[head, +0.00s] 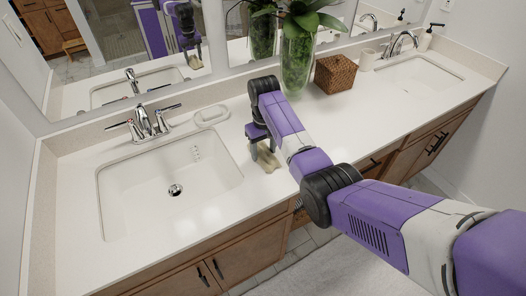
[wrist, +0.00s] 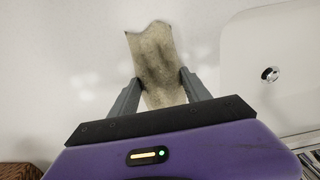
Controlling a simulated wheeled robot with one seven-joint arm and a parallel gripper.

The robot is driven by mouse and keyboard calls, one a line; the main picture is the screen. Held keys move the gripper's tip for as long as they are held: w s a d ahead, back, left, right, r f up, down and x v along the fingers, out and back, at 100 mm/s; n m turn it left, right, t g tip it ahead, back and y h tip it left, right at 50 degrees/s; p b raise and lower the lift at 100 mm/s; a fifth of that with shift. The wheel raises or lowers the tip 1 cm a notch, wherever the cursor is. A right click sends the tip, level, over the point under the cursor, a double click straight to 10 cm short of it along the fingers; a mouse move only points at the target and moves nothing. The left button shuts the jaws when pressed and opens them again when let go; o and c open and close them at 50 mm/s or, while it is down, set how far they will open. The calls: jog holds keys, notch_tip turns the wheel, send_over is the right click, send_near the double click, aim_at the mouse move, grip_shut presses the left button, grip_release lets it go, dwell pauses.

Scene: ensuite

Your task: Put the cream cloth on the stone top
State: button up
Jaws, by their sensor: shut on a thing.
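The cream cloth (wrist: 156,62) is a small, crumpled strip between the fingers of my gripper (wrist: 158,88) in the wrist view. My gripper is shut on it. In the head view the cloth (head: 268,163) shows just under my gripper (head: 262,150), low over the white stone top (head: 235,130), right of the left sink. I cannot tell whether the cloth touches the stone. My gripper hides part of the cloth in the head view.
The left sink (head: 130,190) with its faucet (head: 145,122) lies beside my gripper. A soap dish (head: 212,115), a glass vase with a plant (head: 297,65) and a woven basket (head: 335,74) stand behind. Another sink (head: 415,75) is at right. Stone between basket and front edge is clear.

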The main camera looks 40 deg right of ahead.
aim_at(263, 150)
jog(key=shift+f, duration=0.1)
jog(key=o, duration=1.3)
notch_tip(263, 150, up, 12)
jog(key=shift+p, duration=0.4)
jog(key=shift+w, duration=0.1)
